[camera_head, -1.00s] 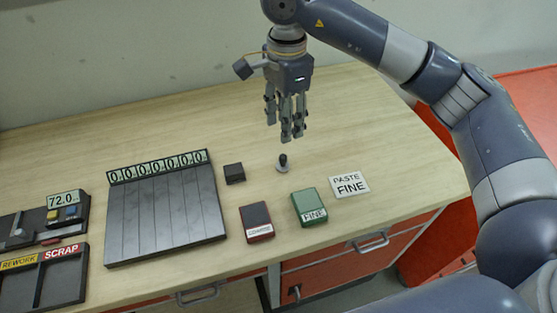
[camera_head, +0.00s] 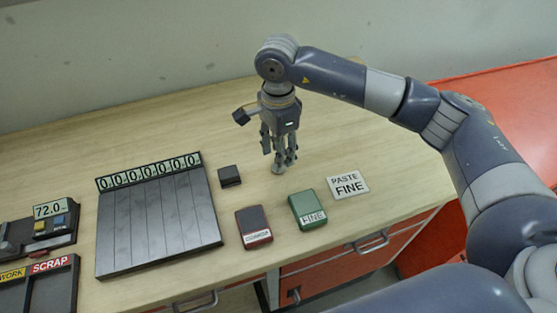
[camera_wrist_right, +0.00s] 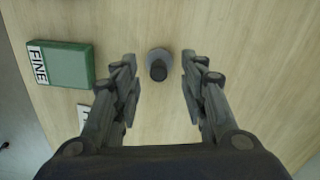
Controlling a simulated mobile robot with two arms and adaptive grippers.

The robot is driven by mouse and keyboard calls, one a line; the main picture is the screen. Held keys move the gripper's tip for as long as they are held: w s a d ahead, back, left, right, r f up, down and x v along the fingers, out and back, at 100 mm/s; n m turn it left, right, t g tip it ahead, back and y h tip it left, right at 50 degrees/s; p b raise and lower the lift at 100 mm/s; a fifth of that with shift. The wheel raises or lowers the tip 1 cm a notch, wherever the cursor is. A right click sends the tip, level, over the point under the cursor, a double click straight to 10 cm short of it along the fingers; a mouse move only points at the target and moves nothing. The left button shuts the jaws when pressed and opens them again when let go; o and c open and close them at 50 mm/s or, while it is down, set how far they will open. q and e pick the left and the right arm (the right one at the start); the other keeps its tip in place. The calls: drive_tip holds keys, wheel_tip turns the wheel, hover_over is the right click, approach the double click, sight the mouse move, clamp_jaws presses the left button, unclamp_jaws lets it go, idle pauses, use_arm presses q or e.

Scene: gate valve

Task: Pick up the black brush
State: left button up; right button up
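A small upright piece with a dark, round-topped grip and a grey round base, the only brush-like thing here, stands on the wooden bench (camera_head: 330,115). In the right wrist view this black brush (camera_wrist_right: 158,71) lies between the fingertips, seen from above. My right gripper (camera_head: 279,163) points down over it, with the fingers open. In the wrist view a gap shows on both sides of the piece, so the fingers appear apart from it. In the head view the fingers hide most of it. My left gripper is not in view.
A green FINE box (camera_head: 307,209), a dark red box (camera_head: 253,227) and a PASTE FINE card (camera_head: 348,184) lie nearer the front edge. A small black block (camera_head: 230,176) and a dark slatted board (camera_head: 160,222) are to the left. The back of the bench is clear.

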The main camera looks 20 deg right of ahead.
wheel_tip(320, 180, down, 2)
drive_tip(key=shift+s+d+f+p, duration=0.1)
drive_tip(key=shift+p, duration=0.2)
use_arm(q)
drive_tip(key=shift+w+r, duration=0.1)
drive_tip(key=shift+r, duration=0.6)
use_arm(e)
drive_tip(key=shift+f, duration=0.3)
clamp_jaws()
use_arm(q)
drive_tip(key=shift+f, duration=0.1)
